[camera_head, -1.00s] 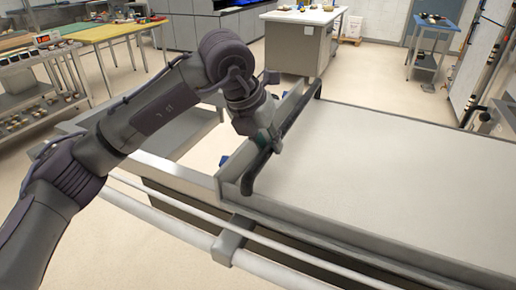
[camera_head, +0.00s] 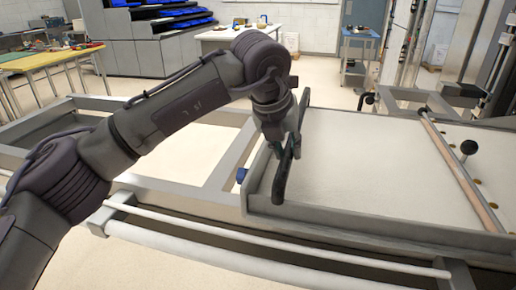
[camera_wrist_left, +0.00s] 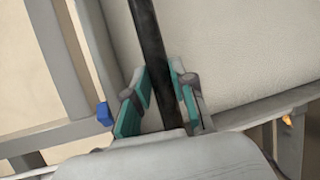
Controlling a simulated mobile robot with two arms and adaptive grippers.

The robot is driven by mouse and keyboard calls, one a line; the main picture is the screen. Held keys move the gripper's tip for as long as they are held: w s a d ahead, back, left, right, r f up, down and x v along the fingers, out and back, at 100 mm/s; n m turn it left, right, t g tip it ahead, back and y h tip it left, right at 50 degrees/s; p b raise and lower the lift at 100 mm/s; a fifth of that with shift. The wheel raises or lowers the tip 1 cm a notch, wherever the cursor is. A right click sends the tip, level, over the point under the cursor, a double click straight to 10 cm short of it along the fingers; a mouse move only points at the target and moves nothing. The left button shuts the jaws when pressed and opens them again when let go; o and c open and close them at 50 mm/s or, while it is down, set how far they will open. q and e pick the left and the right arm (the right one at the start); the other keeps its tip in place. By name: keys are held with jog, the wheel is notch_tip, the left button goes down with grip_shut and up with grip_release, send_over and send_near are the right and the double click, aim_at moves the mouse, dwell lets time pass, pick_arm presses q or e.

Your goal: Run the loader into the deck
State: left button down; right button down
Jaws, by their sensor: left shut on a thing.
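The loader (camera_head: 350,170) is a wide pale flat surface in a low grey metal frame, in the middle and right of the head view. A black handle bar (camera_head: 283,178) stands along its left end. My left gripper (camera_head: 288,150) is shut on this bar. In the left wrist view the teal-padded fingers of the gripper (camera_wrist_left: 157,97) lie on both sides of the black bar (camera_wrist_left: 149,35), and the pale surface (camera_wrist_left: 220,50) lies beyond. I cannot make out a deck opening clearly. My right gripper is not in view.
A brown strip (camera_head: 460,170) crosses the right end of the pale surface, with a black knob (camera_head: 468,148) beside it. Grey rails (camera_head: 225,160) extend left of the loader. A yellow-topped table (camera_head: 50,57) and a white-topped table (camera_head: 235,34) stand behind on open floor.

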pick_arm(q)
jog(key=d, duration=0.2)
jog(key=s+d, duration=0.2)
jog(key=d, duration=0.1)
jog(key=shift+d+r, duration=0.1)
jog(key=shift+d, duration=0.25)
jog(key=shift+s+d, duration=0.25)
jog(key=shift+d, duration=0.25)
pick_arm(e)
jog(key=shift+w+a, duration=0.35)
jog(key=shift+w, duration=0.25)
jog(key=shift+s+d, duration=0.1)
